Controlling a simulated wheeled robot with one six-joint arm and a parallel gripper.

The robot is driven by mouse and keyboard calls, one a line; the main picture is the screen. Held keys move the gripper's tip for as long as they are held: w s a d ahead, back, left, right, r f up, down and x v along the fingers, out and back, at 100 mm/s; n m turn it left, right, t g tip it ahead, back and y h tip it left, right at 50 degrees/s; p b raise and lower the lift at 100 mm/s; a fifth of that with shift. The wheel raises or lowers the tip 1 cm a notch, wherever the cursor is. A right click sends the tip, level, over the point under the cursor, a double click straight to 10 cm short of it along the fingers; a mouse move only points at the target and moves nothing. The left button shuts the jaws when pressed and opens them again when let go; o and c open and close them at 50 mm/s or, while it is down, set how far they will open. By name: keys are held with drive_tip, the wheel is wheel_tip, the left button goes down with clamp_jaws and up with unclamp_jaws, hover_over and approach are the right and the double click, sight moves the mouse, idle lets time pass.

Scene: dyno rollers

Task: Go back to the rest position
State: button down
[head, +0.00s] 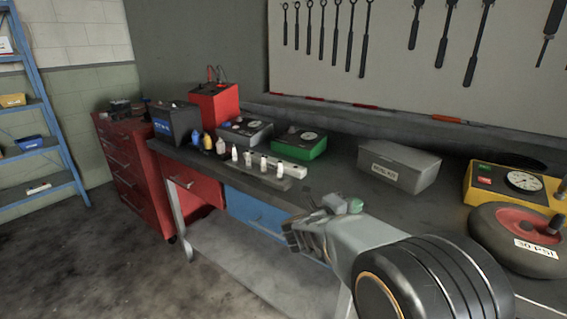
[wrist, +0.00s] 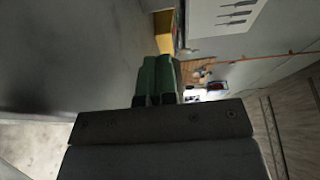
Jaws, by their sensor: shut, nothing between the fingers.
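My gripper shows in the wrist view (wrist: 158,62) as two green fingers side by side with dark bases. They are shut against each other and nothing shows between them. In the head view my arm reaches in from the lower right, and its end is above the front edge of the workbench (head: 330,165). The exact fingertips are hard to make out in that view.
A red cabinet (head: 128,165) is at left. Floor (head: 90,260) there is clear.

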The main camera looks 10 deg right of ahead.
drive_tip(key=r+n+t, duration=0.1)
drive_tip(key=w+a+r+n+t+y+p, duration=0.2)
drive_tip(key=shift+w+r+n+t, duration=0.2)
drive_tip(key=shift+n+t, duration=0.1)
drive_tip(key=shift+n, duration=0.1)
drive_tip(key=a+r+n+t+y+p, duration=0.2)
drive_tip(key=a+r+n+y+p, duration=0.15)
drive_tip(key=a+n+y, duration=0.35)
drive_tip(key=a+r+n+t+y+p, duration=0.2)
drive_tip(key=a+n+y+p, duration=0.2)
drive_tip(key=n+y, duration=0.3)
drive_tip(key=s+a+f+n+g+y+p, duration=0.1)
drive_tip(key=s+a+n+g+p, duration=0.1)
drive_tip(key=s+n+g+p, duration=0.5)
drive_tip(key=s+n+g, duration=0.3)
drive_tip(key=s+n, duration=0.4)
drive_tip(key=s, duration=0.4)
drive_tip(key=shift+f, duration=0.2)
